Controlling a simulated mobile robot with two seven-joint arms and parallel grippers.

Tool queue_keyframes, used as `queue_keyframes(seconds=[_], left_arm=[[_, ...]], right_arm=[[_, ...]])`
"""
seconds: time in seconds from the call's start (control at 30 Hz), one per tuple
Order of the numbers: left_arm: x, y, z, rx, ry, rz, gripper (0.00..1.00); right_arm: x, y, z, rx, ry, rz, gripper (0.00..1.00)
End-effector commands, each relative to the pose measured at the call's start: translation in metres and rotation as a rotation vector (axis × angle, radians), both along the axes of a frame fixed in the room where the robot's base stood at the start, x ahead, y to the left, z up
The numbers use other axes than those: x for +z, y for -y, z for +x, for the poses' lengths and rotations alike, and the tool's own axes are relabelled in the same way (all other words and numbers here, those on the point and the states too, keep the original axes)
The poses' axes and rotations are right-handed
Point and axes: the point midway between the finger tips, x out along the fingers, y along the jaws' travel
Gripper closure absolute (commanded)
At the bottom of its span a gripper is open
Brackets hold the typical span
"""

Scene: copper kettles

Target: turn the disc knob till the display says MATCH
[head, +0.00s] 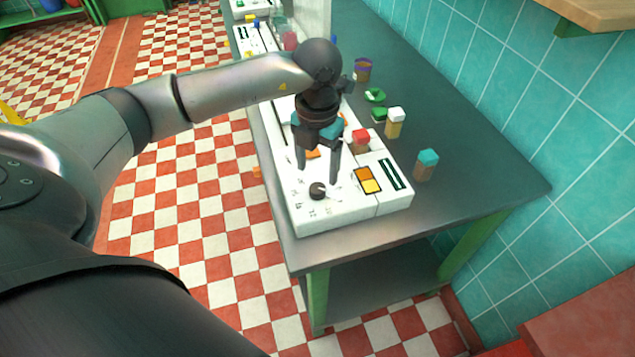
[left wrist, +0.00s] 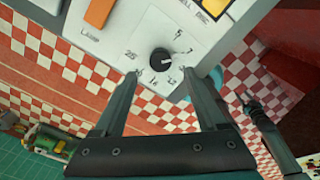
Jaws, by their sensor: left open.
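The disc knob (head: 318,190) is a small dark round knob on the near end of a white panel (head: 337,217). In the left wrist view the knob (left wrist: 160,61) has a pale pointer mark and printed labels around it. My left gripper (head: 318,174) is open and points down, its two fingers apart just above the knob. In the left wrist view the left gripper (left wrist: 161,80) has its fingertips on either side of the knob's lower edge, with nothing held. Orange and yellow display squares (head: 368,180) lie right of the knob; their text is unreadable.
A tiled wall bounds the right. A dark gripper-like part (left wrist: 254,105) at right in the wrist view may be my right gripper.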

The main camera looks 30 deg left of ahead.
Motion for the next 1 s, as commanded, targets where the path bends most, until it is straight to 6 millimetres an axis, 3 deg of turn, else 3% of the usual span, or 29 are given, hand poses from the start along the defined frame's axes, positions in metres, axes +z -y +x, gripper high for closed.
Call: queue_keyframes(seconds=[0.1,0.3,0.7,1.0], left_arm=[[-0.024,0.001,-0.001,0.001,-0.003,-0.001,0.26],[-0.048,0.001,0.0,0.0,-0.001,-0.002,0.26],[-0.056,0.001,0.0,-0.001,0.001,-0.002,0.26],[-0.055,0.001,0.0,-0.001,0.001,-0.002,0.59]], right_arm=[[-0.002,0.0,0.0,0.0,-0.001,0.0,0.5],[-0.003,0.0,-0.001,0.0,-0.001,0.0,0.5],[-0.003,0.0,-0.001,0.0,-0.001,0.001,0.5],[-0.003,-0.001,0.0,0.0,0.0,0.001,0.5]])
